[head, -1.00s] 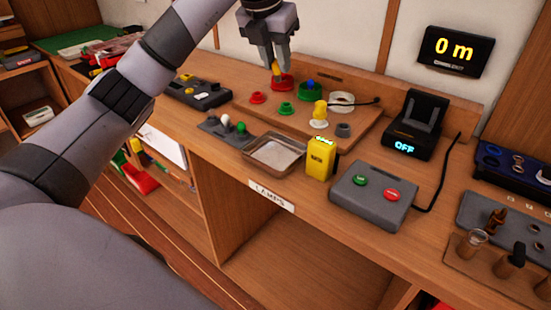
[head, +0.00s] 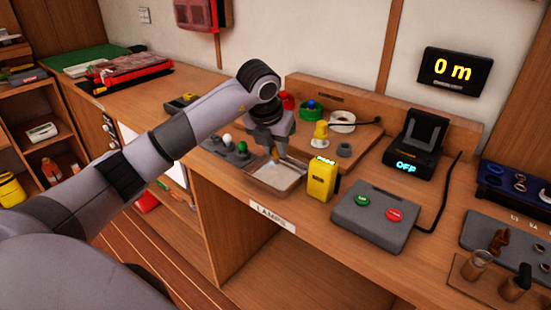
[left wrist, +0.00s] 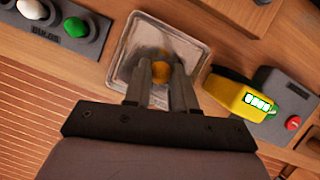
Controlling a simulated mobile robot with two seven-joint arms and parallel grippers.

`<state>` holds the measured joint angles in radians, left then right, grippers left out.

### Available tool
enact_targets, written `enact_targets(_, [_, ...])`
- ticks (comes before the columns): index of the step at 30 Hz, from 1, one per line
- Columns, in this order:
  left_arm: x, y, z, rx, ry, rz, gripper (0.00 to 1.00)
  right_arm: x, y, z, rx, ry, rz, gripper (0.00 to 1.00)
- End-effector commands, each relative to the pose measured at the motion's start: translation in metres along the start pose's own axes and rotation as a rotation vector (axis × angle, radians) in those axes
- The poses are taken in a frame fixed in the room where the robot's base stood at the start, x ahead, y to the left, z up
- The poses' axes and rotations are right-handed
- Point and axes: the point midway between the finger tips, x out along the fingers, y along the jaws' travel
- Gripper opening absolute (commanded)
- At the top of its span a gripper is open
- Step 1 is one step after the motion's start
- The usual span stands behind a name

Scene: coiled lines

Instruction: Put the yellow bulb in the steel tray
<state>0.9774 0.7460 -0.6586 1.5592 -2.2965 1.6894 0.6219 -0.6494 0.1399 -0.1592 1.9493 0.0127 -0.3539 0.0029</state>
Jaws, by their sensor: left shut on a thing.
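My left gripper (head: 273,157) is over the steel tray (head: 287,182), pointing down. It is shut on the yellow bulb (left wrist: 160,70), which shows orange-yellow between the fingers in the left wrist view. In the head view only a small part of the bulb (head: 275,152) shows at the fingertips. The steel tray also shows in the left wrist view (left wrist: 135,35), directly beneath the fingers, with no other thing seen in it. I cannot tell whether the bulb touches the tray's floor. My right gripper is not in view.
A yellow meter (head: 322,180) stands just right of the tray. A bulb holder (head: 226,147) with white and green bulbs lies to its left. A grey box (head: 375,216) with green and red buttons is farther right. A wooden board with coloured rings is behind.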

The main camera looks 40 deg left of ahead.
Motion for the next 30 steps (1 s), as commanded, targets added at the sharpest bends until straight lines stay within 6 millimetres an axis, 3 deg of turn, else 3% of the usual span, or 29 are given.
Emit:
enact_targets(8, [0.032, 0.000, -0.015, 0.001, 0.005, 0.000, 0.00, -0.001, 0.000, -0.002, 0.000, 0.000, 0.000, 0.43])
enact_targets(19, [0.038, 0.000, -0.016, 0.001, 0.002, 0.000, 0.00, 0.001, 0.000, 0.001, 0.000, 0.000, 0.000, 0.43])
enact_targets(20, [0.037, 0.000, -0.016, 0.001, 0.001, 0.000, 0.32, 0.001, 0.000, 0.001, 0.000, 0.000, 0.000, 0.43])
enact_targets(21, [0.036, 0.000, -0.015, 0.001, 0.001, 0.000, 0.45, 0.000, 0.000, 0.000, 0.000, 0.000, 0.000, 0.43])
enact_targets(22, [0.036, 0.000, -0.015, 0.001, 0.002, 0.000, 0.51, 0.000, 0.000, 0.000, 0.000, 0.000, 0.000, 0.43])
enact_targets(30, [0.036, 0.000, -0.015, 0.001, 0.002, 0.000, 0.51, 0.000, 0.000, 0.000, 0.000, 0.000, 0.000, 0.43])
